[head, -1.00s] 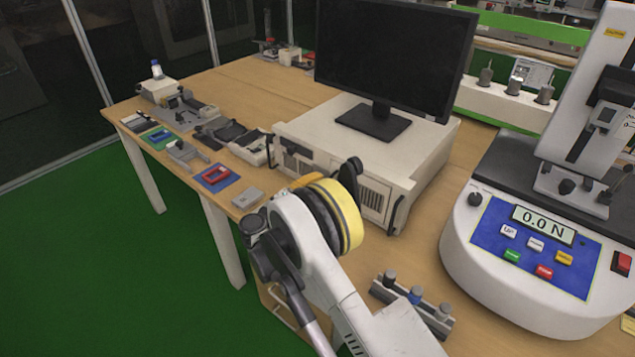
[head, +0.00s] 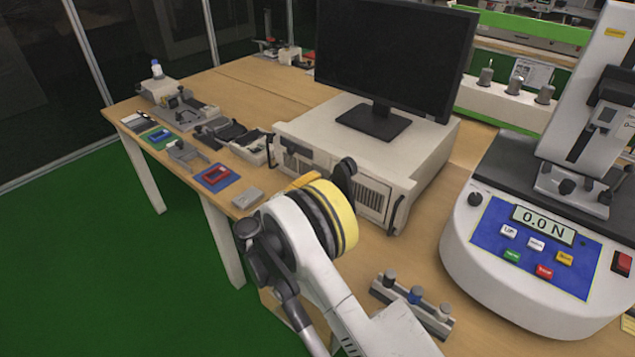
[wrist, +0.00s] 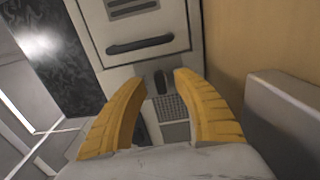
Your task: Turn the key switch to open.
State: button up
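My gripper (wrist: 161,78) shows in the wrist view with its two yellow ribbed fingers apart and nothing held between them. A small dark upright piece (wrist: 160,82) shows between the fingertips, on the light front of a unit; it may be the key switch, but the picture is too coarse to be sure. I cannot tell whether the fingers touch it. In the head view the pale computer case (head: 425,165) stands under the monitor, and my arm covers part of its front. No key can be made out there.
A dark bar handle (wrist: 140,44) lies beyond the fingertips. A black monitor (head: 395,55) stands on the case. A force tester (head: 530,255) reading 0.0 N is at the right. A small block with pegs (head: 412,305) lies near my arm. Several small fixtures line the table's left edge.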

jog(key=v, duration=1)
jog(key=shift+s+a, duration=0.1)
jog(key=shift+a, duration=0.05)
jog(key=shift+w+d+r, duration=0.2)
jog(key=shift+d+r, duration=0.1)
jog(key=d+r+g, duration=0.1)
jog(key=d+r, duration=0.1)
jog(key=d, duration=0.1)
jog(key=w+d+r+m+g+y, duration=0.1)
jog(key=d+r, duration=0.2)
jog(key=d, duration=0.1)
jog(key=w+d+r+g, duration=0.1)
jog(key=d+r, duration=0.2)
jog(key=shift+d+r+m+g+y, duration=0.25)
jog(key=shift+m+g+y, duration=0.05)
jog(key=shift+y, duration=0.1)
jog(key=s+d+r+m+g+y, duration=0.2)
jog(key=s+d+r+y, duration=0.15)
jog(key=s+d, duration=0.5)
jog(key=s+d+r+m+g+y, duration=0.2)
jog(key=s+d+r, duration=0.3)
jog(key=s+d, duration=0.35)
jog(key=s+f+m+y, duration=0.1)
jog(key=s+m+y, duration=0.2)
jog(key=s, duration=1.1)
jog(key=shift+s+d+f+m+t+y, duration=0.25)
jog(key=shift+s+d+m+t+y, duration=0.1)
jog(key=shift+m, duration=0.45)
